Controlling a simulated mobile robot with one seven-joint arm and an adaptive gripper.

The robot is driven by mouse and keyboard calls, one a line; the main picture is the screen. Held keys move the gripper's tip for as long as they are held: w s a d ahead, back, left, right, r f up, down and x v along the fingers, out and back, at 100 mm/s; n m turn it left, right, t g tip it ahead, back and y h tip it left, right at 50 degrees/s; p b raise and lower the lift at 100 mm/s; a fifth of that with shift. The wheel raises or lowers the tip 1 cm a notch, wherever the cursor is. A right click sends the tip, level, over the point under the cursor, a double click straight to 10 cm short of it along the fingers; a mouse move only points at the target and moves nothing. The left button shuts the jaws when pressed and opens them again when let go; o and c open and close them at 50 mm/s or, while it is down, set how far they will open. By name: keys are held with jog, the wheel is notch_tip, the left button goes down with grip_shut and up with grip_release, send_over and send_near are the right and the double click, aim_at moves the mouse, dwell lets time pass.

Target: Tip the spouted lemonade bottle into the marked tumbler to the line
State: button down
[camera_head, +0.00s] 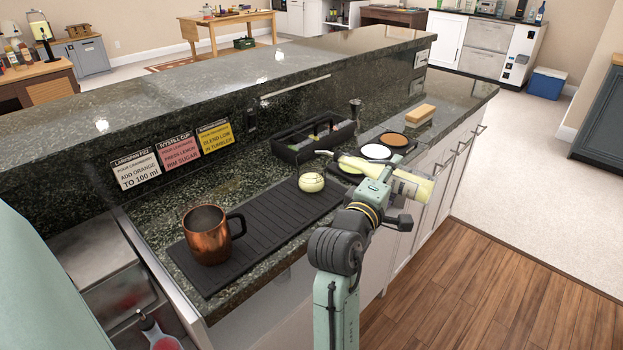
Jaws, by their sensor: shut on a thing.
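The lemonade bottle (413,186), clear with pale yellow liquid, lies tipped almost on its side. Its spout points left and slightly up in the picture, with its tip just above and right of the tumbler. My gripper (378,184) is shut on the bottle around its middle; the fingers are partly hidden.
A copper mug (206,235) stands on the black bar mat (262,226). Behind the tumbler is a black caddy (291,145). Round coasters or rim dishes (394,139) and a wood-topped block (420,114) lie to the right. Recipe cards (180,151) line the raised ledge. A sink is at left.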

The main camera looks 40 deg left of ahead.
aim_at(378, 162)
jog(key=shift+r+n, duration=0.3)
jog(key=shift+r, duration=0.15)
jog(key=shift+f, duration=0.1)
dwell(1.5)
jog(key=shift+a+f+m+b, duration=0.15)
jog(key=shift+f+m+b, duration=0.65)
jog(key=shift+f+b, duration=0.25)
jog(key=shift+a+f+m+b, duration=0.2)
jog(key=shift+m+b, duration=0.25)
jog(key=shift+m, duration=0.25)
jog(key=shift+a+r+m, duration=0.15)
jog(key=shift+r+m, duration=0.15)
jog(key=shift+r, duration=0.05)
jog(key=m, duration=0.1)
jog(key=a+r+m, duration=0.1)
jog(key=m, duration=0.1)
jog(key=a+r+m, duration=0.1)
jog(key=m, duration=0.1)
jog(key=shift+s+a+r, duration=0.1)
jog(key=shift+s+r, duration=0.1)
jog(key=shift+r, duration=0.05)
notch_tip(378, 162, up, 3)
jog(key=m+b, duration=0.1)
jog(key=m, duration=0.5)
jog(key=shift+r, duration=0.1)
jog(key=r+m, duration=0.1)
jog(key=m, duration=0.1)
jog(key=m+b, duration=0.1)
jog(key=shift+r+m, duration=0.4)
